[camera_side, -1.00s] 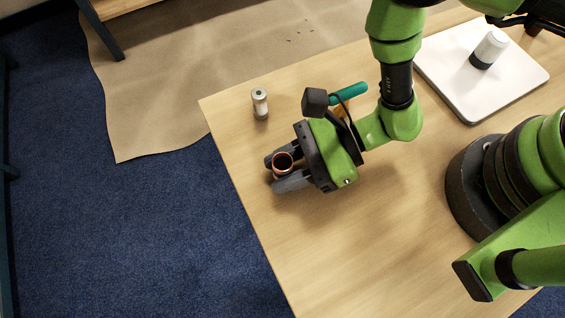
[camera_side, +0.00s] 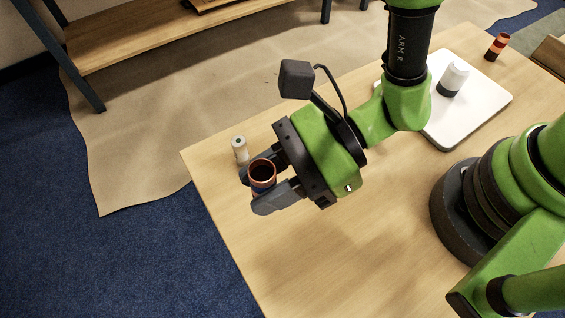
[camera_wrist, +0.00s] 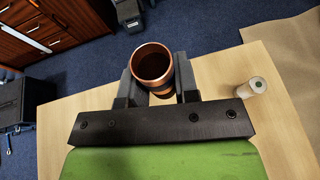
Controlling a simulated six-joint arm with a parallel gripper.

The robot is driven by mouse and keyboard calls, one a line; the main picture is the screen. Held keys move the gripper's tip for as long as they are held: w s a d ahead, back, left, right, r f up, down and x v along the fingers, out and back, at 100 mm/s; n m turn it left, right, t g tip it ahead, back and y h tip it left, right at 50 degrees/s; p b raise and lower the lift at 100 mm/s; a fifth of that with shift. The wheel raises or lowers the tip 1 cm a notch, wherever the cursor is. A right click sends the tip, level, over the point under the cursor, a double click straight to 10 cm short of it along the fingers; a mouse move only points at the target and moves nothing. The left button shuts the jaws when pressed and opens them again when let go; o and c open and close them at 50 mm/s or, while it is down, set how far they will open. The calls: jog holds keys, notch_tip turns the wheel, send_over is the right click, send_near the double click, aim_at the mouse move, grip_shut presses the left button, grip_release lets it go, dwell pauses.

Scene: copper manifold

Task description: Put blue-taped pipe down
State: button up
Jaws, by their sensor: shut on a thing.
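The copper pipe (camera_side: 262,176) is held upright between the two grey fingers of my gripper (camera_side: 252,191), with its round open end up. A blue band shows on its side in the side view, just under the copper rim. My gripper is shut on it, above the left part of the wooden table (camera_side: 330,260), with a shadow on the wood below. In the wrist view the pipe (camera_wrist: 152,64) stands between the fingers of my gripper (camera_wrist: 153,75). Its lower end is mostly hidden.
A small white cylinder (camera_side: 240,152) stands on the table just behind the fingers. A white board (camera_side: 475,112) with a white and dark cylinder (camera_side: 454,78) is at the right. A red and dark banded cylinder (camera_side: 497,47) stands beyond it. The table's front middle is clear.

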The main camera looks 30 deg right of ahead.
jog(key=w+d+m+t, duration=0.3)
jog(key=w+d, duration=0.7)
jog(key=m+t+h, duration=0.2)
send_over(337, 103)
jog(key=shift+t, duration=0.3)
notch_tip(337, 103, down, 9)
jog(key=shift+f, duration=0.2)
jog(key=shift+f, duration=0.1)
jog(key=o, duration=0.9)
